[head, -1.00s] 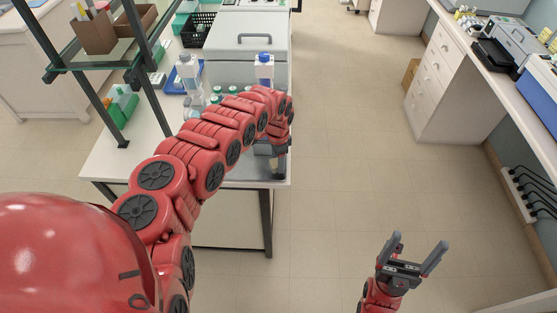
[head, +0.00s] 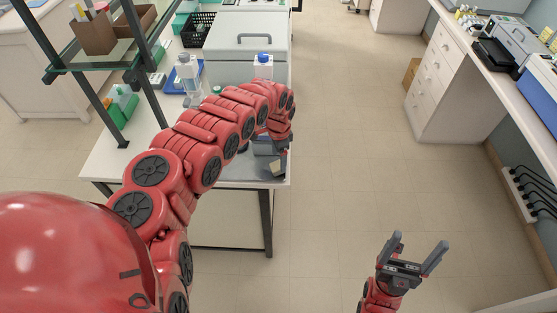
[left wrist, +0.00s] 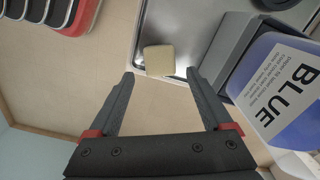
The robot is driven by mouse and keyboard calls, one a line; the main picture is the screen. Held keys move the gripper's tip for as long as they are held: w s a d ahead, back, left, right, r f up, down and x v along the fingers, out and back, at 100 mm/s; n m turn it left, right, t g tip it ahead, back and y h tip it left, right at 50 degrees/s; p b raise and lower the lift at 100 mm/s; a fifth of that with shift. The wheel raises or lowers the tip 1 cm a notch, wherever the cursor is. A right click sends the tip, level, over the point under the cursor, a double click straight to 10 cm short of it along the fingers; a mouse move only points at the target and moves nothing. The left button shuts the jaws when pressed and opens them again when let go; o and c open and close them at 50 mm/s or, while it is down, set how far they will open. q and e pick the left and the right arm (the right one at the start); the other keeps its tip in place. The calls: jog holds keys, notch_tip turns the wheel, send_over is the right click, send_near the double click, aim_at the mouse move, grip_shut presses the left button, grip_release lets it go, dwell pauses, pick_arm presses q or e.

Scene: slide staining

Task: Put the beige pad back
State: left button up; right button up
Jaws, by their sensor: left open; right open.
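The beige pad (left wrist: 159,60) lies at the edge of a shiny metal tray (left wrist: 166,18), seen in the left wrist view. In the head view the pad (head: 277,169) shows small near the bench's front right corner. My left gripper (left wrist: 160,74) is open, with the pad in view just beyond and between its fingertips; nothing is held. I cannot tell whether the fingers touch it. In the head view my left arm hides much of the tray. My right gripper (head: 418,244) is open and empty over the floor, away from the bench.
A grey block (left wrist: 238,48) and a blue container labelled BLUE (left wrist: 283,85) stand close to the right finger in the left wrist view. A bottle with a blue cap (head: 262,68) stands behind my left arm. A glass shelf (head: 100,55) is at left.

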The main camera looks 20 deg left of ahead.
aim_at(279, 165)
pick_arm(q)
notch_tip(279, 165, up, 10)
jog(key=b, duration=0.2)
jog(key=shift+r, duration=0.25)
dwell(0.5)
